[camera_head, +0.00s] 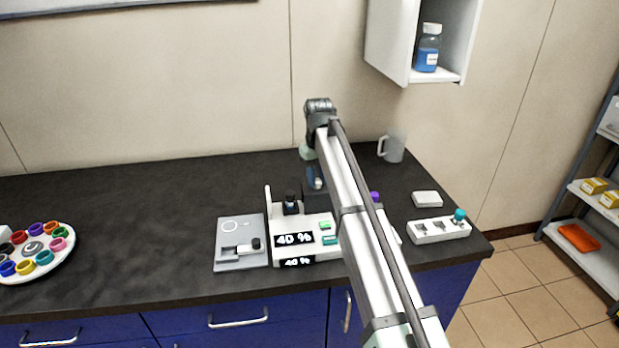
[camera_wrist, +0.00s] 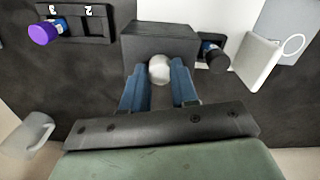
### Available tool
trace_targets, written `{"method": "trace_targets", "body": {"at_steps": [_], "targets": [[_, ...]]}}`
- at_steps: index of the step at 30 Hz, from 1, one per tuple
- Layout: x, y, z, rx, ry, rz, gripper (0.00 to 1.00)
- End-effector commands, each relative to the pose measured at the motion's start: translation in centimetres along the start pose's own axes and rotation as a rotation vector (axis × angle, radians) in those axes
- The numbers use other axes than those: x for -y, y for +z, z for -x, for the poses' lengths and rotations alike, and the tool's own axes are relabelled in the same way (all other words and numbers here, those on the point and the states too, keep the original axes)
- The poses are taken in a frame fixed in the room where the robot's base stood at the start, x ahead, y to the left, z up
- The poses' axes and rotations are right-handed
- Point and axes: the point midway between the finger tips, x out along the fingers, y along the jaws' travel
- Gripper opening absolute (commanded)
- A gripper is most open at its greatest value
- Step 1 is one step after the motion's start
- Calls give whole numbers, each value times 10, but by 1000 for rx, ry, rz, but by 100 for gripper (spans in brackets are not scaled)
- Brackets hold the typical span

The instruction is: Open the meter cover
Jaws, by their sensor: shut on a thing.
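A dark grey box-like piece (camera_wrist: 160,35) with a pale round knob (camera_wrist: 159,69) shows at the top centre of the wrist view. It may be the meter cover, but no label shows. My gripper (camera_wrist: 160,82) has its two blue fingers shut on the knob, one on each side. In the head view, my gripper (camera_head: 315,180) is behind the white station (camera_head: 300,256) with the "40 %" displays, and my arm hides much of the station's right part. A thin upright white panel (camera_head: 267,205) stands at the station's left edge. It also shows in the wrist view (camera_wrist: 250,62).
A black-capped vial (camera_head: 291,204) stands in the station, close to my fingers in the wrist view. A purple-capped vial (camera_wrist: 43,32) sits in a numbered rack (camera_wrist: 88,24). A mug (camera_head: 393,148) is behind right. The dark counter at left is mostly clear.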

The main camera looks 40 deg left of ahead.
Motion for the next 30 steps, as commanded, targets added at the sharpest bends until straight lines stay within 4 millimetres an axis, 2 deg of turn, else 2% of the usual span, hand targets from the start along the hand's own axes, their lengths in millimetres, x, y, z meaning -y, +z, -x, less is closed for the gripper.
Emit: {"method": "trace_targets", "body": {"at_steps": [5,6,13,23,26,30], "targets": [[0,0,0,-1,1,0,0],[0,0,0,-1,1,0,32],[0,0,0,0,0,0,54],[0,-1,4,-1,0,0,54],[0,-1,13,-2,1,0,54],[0,-2,35,-2,1,0,54]]}}
